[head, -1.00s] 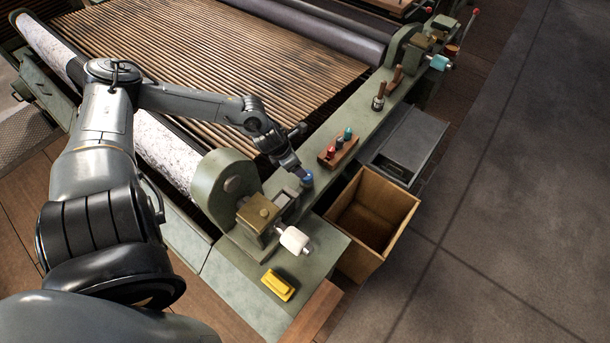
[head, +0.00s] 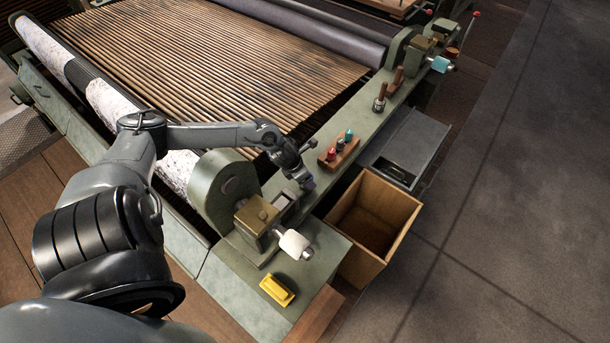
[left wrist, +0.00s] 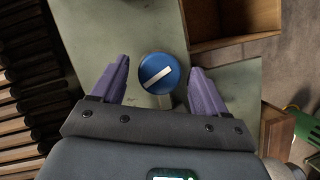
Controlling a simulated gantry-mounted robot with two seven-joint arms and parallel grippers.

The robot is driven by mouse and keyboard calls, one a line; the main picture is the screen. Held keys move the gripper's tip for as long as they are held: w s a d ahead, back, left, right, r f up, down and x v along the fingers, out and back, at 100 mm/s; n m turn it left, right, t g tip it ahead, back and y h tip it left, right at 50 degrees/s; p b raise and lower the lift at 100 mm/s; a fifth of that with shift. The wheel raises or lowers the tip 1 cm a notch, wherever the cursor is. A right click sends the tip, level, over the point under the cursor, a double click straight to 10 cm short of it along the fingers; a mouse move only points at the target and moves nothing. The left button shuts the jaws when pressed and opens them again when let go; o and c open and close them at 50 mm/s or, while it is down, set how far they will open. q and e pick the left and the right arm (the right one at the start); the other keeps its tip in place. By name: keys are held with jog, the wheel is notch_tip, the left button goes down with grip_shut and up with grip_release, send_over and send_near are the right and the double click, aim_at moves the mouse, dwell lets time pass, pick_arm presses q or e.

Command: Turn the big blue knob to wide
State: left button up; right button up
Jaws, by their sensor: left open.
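The big blue knob (left wrist: 159,84) shows in the left wrist view as a round blue cap with a white bar across it. The bar slants, lower at its left end and higher at its right. My left gripper (left wrist: 159,64) is open, with one purple finger on each side of the knob and a visible gap to both. In the head view the left gripper (head: 307,184) is over the green rail (head: 325,238), and it hides the knob there. No setting labels can be read. My right gripper is in neither view.
An open wooden box (head: 352,238) stands close right of the rail. A wooden rack (head: 347,157) with small coloured pieces lies behind the gripper. A white roller-like handle (head: 294,243) and a yellow block (head: 277,289) are in front. A slatted wooden apron (head: 215,65) lies left.

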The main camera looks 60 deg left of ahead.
pick_arm(q)
jog(key=c, duration=1)
jog(key=shift+c, duration=0.2)
